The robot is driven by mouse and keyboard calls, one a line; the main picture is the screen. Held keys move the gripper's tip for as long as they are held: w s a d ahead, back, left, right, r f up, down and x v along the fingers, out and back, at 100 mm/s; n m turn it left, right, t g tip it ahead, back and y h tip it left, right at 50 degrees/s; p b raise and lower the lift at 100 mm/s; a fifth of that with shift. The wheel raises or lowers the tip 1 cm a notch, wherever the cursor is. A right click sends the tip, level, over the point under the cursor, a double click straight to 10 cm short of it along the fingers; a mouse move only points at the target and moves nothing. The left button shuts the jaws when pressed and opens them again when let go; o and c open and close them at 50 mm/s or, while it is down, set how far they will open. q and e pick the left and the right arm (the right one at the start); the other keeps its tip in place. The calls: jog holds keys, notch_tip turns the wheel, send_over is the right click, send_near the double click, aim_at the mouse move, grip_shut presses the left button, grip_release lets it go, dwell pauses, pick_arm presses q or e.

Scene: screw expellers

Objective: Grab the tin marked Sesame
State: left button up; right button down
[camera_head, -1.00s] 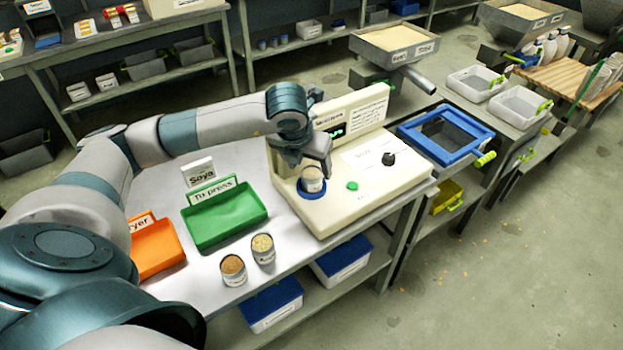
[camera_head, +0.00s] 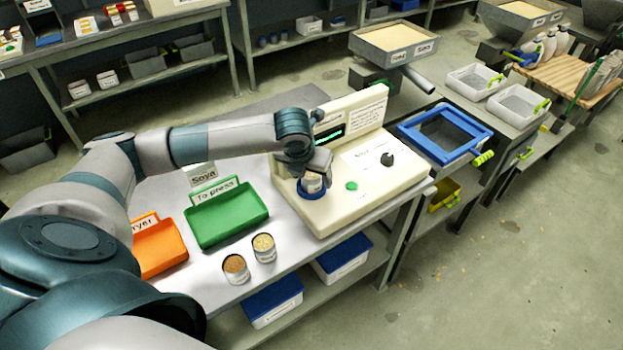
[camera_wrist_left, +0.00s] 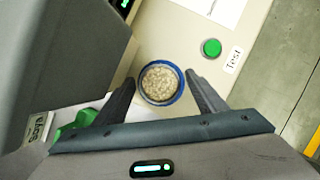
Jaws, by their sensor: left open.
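A small tin (camera_head: 312,185) with a white label stands in the blue ring of the cream test machine (camera_head: 400,195). In the left wrist view the tin (camera_wrist_left: 160,83) is seen from above, full of pale seeds, inside the blue ring. My left gripper (camera_head: 314,168) is over it, and its open fingers (camera_wrist_left: 160,80) are on either side of the tin, with gaps showing. Two more tins stand on the table's front: one with brown seeds (camera_head: 236,268) and one with pale seeds (camera_head: 264,247). I cannot read any tin's label, so I cannot tell which is Sesame.
A green tray (camera_head: 228,217) marked "To press" and an orange tray (camera_head: 158,248) stand to the machine's left, with a "Soya" card (camera_head: 203,174) behind. The machine's green button (camera_head: 351,186) and black knob (camera_head: 387,159) are right of the tin. A blue-framed sieve (camera_head: 445,133) lies further right.

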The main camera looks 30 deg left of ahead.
aim_at(309, 175)
pick_arm(q)
jog(key=c, duration=1.3)
pick_arm(e)
jog(key=shift+s+a, duration=0.2)
jog(key=shift+a, duration=0.05)
pick_arm(q)
jog(key=shift+r, duration=0.15)
pick_arm(e)
jog(key=shift+f, duration=0.1)
